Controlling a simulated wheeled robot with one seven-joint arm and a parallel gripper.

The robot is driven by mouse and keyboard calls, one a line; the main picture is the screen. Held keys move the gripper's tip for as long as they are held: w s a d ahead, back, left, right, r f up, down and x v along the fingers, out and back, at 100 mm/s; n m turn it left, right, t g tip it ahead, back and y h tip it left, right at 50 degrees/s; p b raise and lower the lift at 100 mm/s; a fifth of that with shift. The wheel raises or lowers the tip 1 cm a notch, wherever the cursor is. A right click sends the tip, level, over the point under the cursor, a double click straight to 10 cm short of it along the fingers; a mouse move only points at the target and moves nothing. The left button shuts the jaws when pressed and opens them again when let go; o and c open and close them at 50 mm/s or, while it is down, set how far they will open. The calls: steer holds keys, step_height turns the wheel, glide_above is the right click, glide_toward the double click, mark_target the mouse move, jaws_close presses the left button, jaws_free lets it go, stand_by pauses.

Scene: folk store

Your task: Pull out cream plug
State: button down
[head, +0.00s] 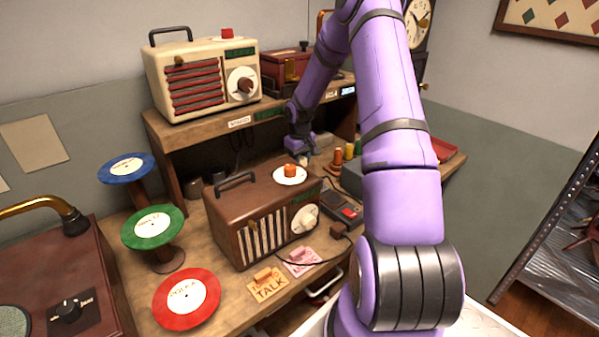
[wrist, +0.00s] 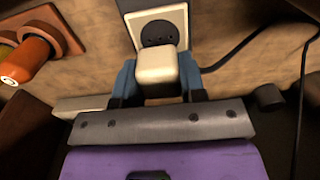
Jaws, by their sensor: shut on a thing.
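The cream plug (wrist: 157,66) is a small rounded block in the wrist view, between the two blue fingers of my gripper (wrist: 158,82). The fingers are shut on its sides. Just beyond it is a cream wall socket (wrist: 158,28) with a dark round face, and its holes show above the plug. I cannot tell whether the plug's pins still touch the socket.
In the wrist view an orange spool (wrist: 25,60) is close on the left and a black cord (wrist: 250,48) runs on the right. The brown radio (head: 228,210) stands in front, with the cream radio (head: 195,80) on the shelf above. Coloured records (head: 127,168) stand at left.

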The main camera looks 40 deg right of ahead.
steer(key=shift+r, duration=1)
steer(key=shift+d, duration=0.15)
